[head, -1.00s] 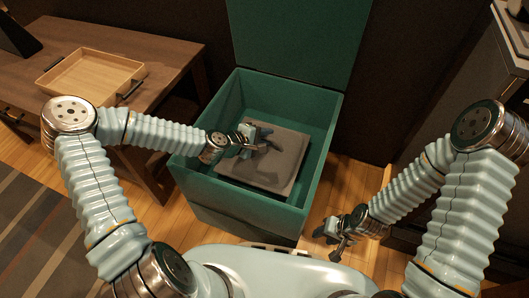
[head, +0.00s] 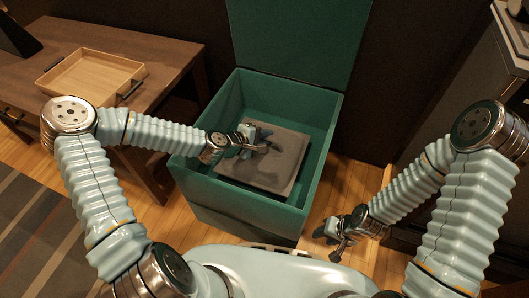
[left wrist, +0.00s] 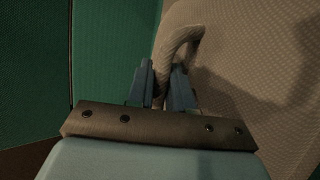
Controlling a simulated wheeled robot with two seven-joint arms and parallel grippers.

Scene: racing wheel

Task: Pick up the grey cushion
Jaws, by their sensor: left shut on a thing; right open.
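The grey cushion (head: 278,163) lies inside the open green box (head: 326,125), filling much of its floor. My left gripper (head: 262,142) reaches over the box's left wall and is shut on the cushion. In the left wrist view the cushion (left wrist: 230,60) shows a pinched fold between the two fingers of my left gripper (left wrist: 163,82). The cushion's underside is hidden. My right gripper (head: 332,235) is open and empty, outside the box at its lower right.
The box's raised green lid (head: 298,40) stands upright behind it. A wooden table (head: 170,60) with a wooden tray (head: 92,78) stands at the left. A dark cabinet (head: 470,75) stands at the right. Bare wooden floor (head: 350,185) shows right of the box.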

